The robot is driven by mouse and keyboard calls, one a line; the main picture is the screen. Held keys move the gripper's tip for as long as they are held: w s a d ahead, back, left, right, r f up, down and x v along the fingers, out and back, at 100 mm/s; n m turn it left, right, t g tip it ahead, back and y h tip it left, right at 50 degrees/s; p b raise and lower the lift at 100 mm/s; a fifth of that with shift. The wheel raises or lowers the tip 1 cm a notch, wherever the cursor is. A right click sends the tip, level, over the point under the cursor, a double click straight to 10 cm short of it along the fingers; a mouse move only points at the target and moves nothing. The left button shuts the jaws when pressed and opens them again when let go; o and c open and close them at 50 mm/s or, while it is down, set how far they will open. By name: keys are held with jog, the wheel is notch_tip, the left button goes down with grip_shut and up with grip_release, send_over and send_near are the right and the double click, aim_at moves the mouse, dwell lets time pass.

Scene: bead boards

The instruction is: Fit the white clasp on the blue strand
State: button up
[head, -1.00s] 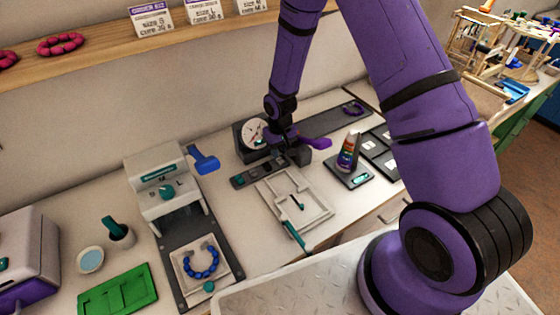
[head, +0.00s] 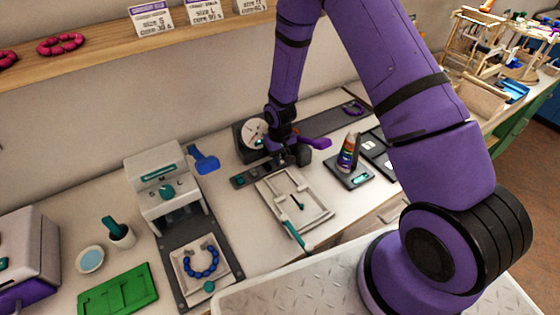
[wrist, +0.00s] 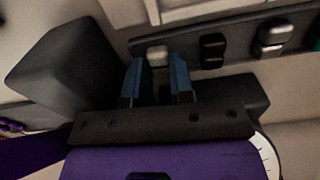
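The blue strand (head: 203,263) lies curved, with its ends open at the top, on a small pale tray in front of the grey press. The white clasp (wrist: 157,56) sits on a dark clasp strip (wrist: 185,62), at the left among several clasps in the wrist view. My gripper (wrist: 156,68) is open, its two blue fingers apart. In the wrist view the white clasp appears between the fingertips, with a gap on both sides. In the head view my gripper (head: 280,158) is over the right end of the strip (head: 250,177), and its fingertips are hidden.
A black clasp (wrist: 212,50) and a grey-white clasp (wrist: 271,38) sit along the strip. A dial gauge (head: 253,132) stands close behind my gripper. A pale frame with a teal handle (head: 295,200) lies in front. A grey press (head: 163,190) stands to the left.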

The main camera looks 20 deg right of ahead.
jog(key=shift+r, duration=3.55)
